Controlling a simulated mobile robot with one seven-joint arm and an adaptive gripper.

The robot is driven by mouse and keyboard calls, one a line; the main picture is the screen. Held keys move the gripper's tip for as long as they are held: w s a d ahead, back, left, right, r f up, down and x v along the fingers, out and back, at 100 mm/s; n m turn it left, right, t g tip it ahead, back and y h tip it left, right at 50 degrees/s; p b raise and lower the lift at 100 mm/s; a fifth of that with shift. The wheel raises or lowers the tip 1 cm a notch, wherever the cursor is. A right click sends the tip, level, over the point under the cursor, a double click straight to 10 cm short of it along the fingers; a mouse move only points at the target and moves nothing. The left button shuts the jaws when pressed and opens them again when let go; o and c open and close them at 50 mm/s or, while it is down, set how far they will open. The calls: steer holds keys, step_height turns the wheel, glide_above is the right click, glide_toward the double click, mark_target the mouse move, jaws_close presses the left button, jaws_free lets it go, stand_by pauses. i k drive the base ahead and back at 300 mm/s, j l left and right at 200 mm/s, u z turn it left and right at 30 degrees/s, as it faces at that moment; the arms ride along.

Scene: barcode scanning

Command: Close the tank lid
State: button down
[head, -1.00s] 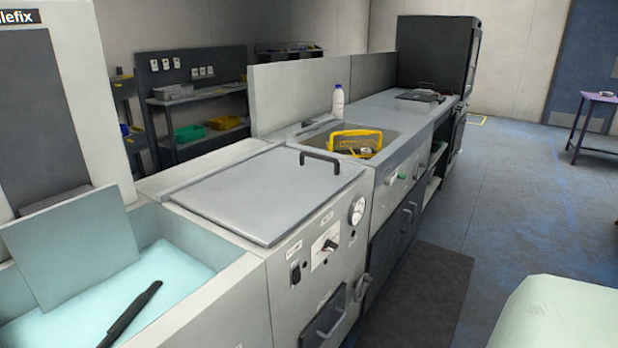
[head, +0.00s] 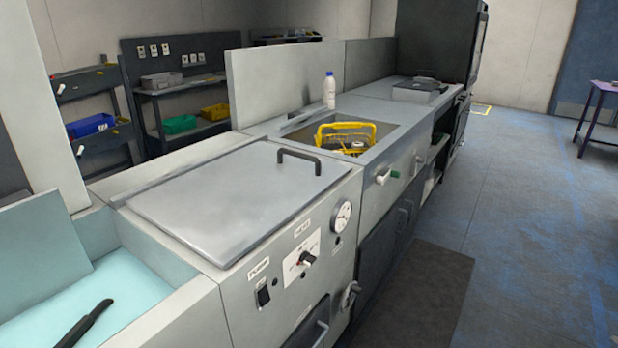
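The tank lid (head: 225,200) is a flat grey metal plate with a dark bar handle (head: 299,156) near its far right corner. It lies flat over the tank (head: 285,262), whose front carries a dial, a knob and a switch. The inside of this tank is hidden under the lid. My gripper is not in the head view.
A sink (head: 330,135) holding a yellow basket (head: 346,133) lies beyond the tank, with a white bottle (head: 329,90) behind it. An open light-blue basin (head: 125,285) with a dark-handled tool (head: 85,325) is at lower left.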

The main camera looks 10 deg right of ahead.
mark_target(221, 209)
steer(key=i+l, duration=0.2)
steer(key=l, duration=0.15)
steer(key=i+l+u, duration=0.1)
steer(key=i+l, duration=0.35)
steer(key=l, duration=0.25)
steer(key=i+l+u, duration=0.1)
steer(key=l, duration=0.3)
steer(key=i+l, duration=0.3)
steer(key=l+u, duration=0.05)
